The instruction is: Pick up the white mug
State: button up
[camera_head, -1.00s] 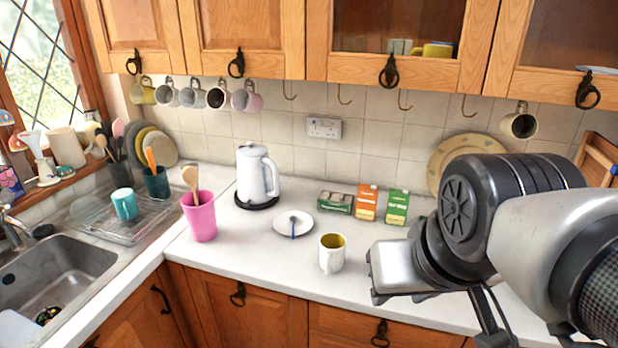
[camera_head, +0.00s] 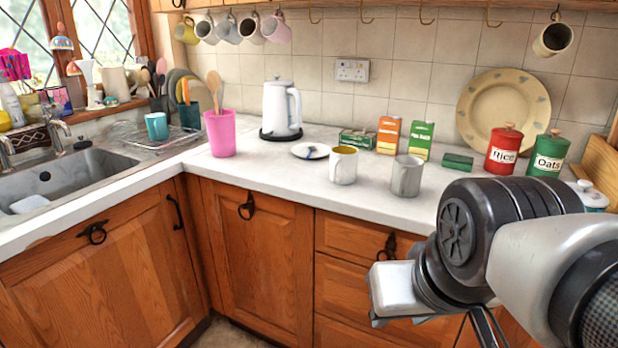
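The white mug (camera_head: 343,168) stands upright near the front edge of the white counter (camera_head: 270,174). Its inside is yellow. A grey mug (camera_head: 406,178) stands just to its right, with a small gap. My gripper (camera_head: 384,318) is at the lower right of the picture, lower than the mugs and in front of the cupboard fronts. It is apart from the white mug. The fingers are mostly hidden by the light grey gripper body, so their opening does not show clearly.
Behind the mugs are a saucer (camera_head: 311,151), a kettle (camera_head: 281,109), an orange carton (camera_head: 388,135) and a green carton (camera_head: 419,140). A red Rice canister (camera_head: 503,152) and green Oats canister (camera_head: 549,154) stand to the right. A pink utensil pot (camera_head: 220,133) stands left.

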aim_at(344, 158)
jog(key=i+j+z, duration=0.4)
jog(key=j, duration=0.2)
jog(key=i+j+z, duration=0.4)
jog(key=j, duration=0.3)
jog(key=j+z, duration=0.2)
jog(key=j, duration=0.15)
